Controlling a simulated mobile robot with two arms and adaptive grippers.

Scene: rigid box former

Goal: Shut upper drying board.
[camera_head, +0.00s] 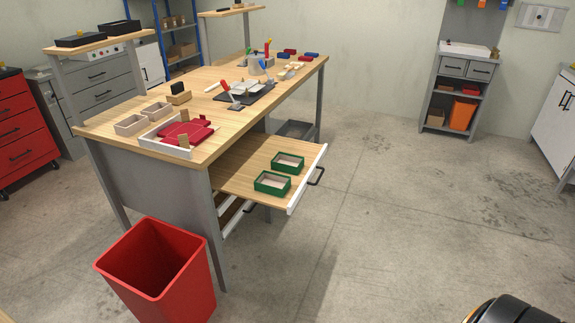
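The upper drying board (235,171) is a wooden pull-out board under the workbench top, drawn well out to the right. Neither of my grippers shows in the head view, and nothing touches the handle.
The workbench top (225,135) carries trays, red pieces and tools. A red bin (158,270) stands on the floor at the bench's near end, left of the board. The concrete floor (390,220) right of the board is clear. A small grey shelf unit (455,90) stands at the back right.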

